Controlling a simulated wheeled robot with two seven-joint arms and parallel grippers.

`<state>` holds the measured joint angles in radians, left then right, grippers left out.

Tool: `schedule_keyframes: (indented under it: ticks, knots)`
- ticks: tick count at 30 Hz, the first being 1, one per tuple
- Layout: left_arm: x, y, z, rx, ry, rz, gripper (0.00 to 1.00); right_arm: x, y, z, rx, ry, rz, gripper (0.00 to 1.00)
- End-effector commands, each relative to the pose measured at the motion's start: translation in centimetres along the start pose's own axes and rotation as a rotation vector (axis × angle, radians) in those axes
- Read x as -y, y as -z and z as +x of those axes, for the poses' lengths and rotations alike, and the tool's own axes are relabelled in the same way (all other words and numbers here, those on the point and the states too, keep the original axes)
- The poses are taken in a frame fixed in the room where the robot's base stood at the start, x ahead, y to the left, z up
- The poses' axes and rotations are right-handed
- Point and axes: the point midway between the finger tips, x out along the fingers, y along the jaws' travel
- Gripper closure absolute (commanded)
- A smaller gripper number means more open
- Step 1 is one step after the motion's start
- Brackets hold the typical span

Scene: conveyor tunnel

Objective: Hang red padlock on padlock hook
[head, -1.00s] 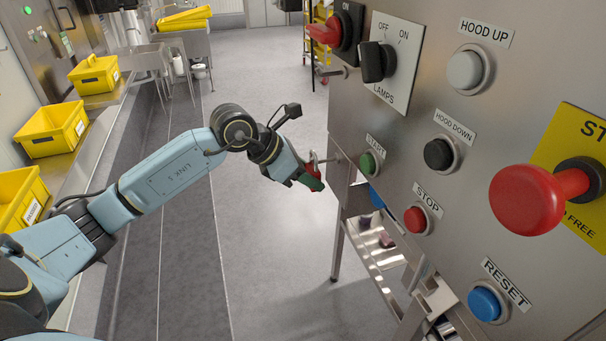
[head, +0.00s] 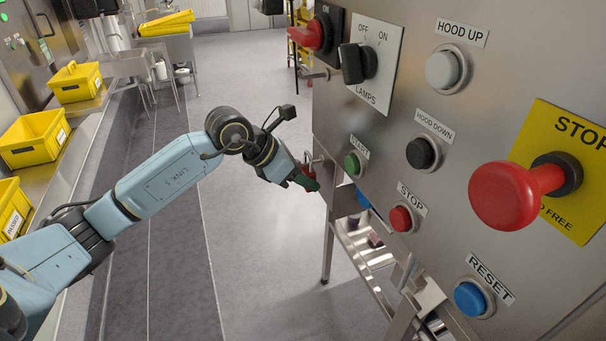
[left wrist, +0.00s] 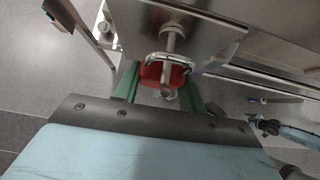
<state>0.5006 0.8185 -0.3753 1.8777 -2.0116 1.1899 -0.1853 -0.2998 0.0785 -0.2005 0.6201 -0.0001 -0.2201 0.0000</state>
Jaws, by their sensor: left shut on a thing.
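My left gripper (head: 305,181) is shut on the red padlock (left wrist: 153,75), beside the steel panel's left edge. The green fingers stand either side of the padlock's red body in the left wrist view (left wrist: 156,94). The silver shackle (left wrist: 153,57) points up from the body. The padlock hook (left wrist: 168,78), a metal peg on the panel, crosses the shackle; it looks to run through the loop, but depth is hard to judge. In the head view the padlock is small and partly hidden by the fingers. My right arm seems to show small in the left wrist view; its jaws are unclear.
The panel carries the START button (head: 352,164), the STOP button (head: 401,218) and a large red mushroom button (head: 503,196). Yellow crates (head: 34,139) stand at left. The floor between is clear.

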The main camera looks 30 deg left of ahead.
Motion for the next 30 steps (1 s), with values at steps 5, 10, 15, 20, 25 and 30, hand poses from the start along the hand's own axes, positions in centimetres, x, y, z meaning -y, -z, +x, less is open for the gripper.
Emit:
schedule_keyframes:
  ticks: [5,10,15,20,25,30]
  knots:
    - [0.0,0.3,0.3,0.000,0.000,0.000,1.00,0.0,-0.1,0.4,0.000,0.000,0.000,0.15]
    - [0.0,0.6,0.5,0.000,0.000,0.000,1.00,0.0,-0.1,0.7,0.000,-0.001,0.000,0.15]
    - [0.0,0.8,0.8,0.000,0.000,0.000,1.00,-0.1,-0.1,1.0,0.001,-0.001,0.000,0.15]
    - [0.0,1.0,1.0,0.000,0.000,0.000,1.00,-0.1,-0.2,1.2,0.001,-0.002,0.000,0.15]
    - [0.0,1.1,1.1,0.000,0.000,0.000,1.00,-0.2,-0.2,1.4,0.001,-0.002,0.000,0.15]
    - [0.0,1.1,1.1,-0.001,0.000,0.000,0.50,-0.2,-0.2,1.3,0.001,-0.002,0.000,0.15]
